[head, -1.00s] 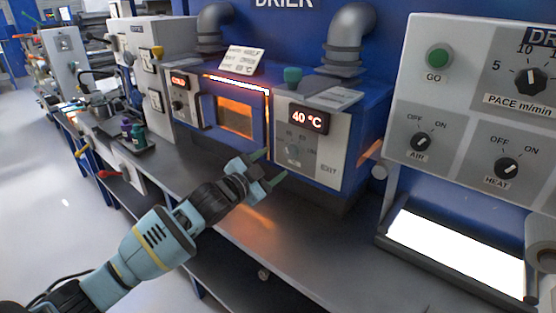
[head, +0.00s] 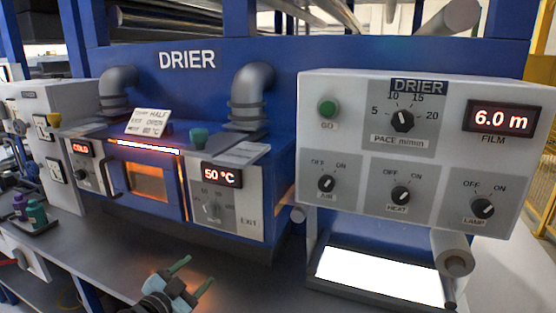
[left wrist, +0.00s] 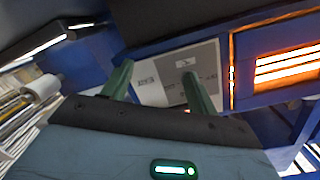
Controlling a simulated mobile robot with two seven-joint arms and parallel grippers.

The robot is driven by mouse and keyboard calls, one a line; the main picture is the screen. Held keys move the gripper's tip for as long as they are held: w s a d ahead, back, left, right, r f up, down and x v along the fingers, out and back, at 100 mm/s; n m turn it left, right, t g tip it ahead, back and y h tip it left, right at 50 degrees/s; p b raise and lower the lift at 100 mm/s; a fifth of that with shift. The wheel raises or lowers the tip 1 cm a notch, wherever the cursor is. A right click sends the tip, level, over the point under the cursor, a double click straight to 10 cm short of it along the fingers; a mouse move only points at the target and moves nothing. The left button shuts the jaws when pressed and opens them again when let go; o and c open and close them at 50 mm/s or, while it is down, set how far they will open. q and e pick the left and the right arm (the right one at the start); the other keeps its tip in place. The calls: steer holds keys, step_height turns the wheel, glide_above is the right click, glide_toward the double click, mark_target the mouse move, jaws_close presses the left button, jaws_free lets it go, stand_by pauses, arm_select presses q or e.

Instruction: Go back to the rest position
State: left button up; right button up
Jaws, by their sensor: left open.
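My left gripper (head: 188,280) is at the bottom of the head view, over the grey bench and in front of the drier. Its two green fingers are apart and nothing is between them. In the left wrist view the open fingers (left wrist: 152,85) point toward the drier's exit panel (left wrist: 180,75), without visible contact. The exit panel (head: 235,218) shows 50 °C in the head view. My right gripper is in neither view.
The drier's glowing window (head: 147,182) has a dark handle. A control box (head: 350,150) reads 6.0 m film. Below it are a bright light panel (head: 380,277) and a roller (head: 455,262). Small bottles (head: 36,213) stand at far left. The bench front (head: 100,255) is clear.

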arm_select(q)
steer(key=s+d+f+n+g+y, duration=0.25)
steer(key=s+f+n, duration=0.25)
steer(key=s+f, duration=1.4)
steer(key=s+f+n+g+p, duration=0.1)
steer(key=s+f+g, duration=0.1)
steer(key=s, duration=0.9)
steer(key=s+a+f+n+g+y, duration=0.1)
steer(key=s+f, duration=0.4)
steer(key=s, duration=0.7)
steer(key=shift+s+n+g+p, duration=0.15)
steer(key=shift+n+g+p, duration=0.2)
steer(key=shift+n+g, duration=0.35)
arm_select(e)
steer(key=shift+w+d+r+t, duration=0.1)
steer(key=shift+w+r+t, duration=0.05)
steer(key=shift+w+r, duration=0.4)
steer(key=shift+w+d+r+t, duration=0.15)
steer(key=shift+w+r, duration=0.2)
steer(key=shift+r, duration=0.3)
arm_select(q)
steer(key=shift+y, duration=0.25)
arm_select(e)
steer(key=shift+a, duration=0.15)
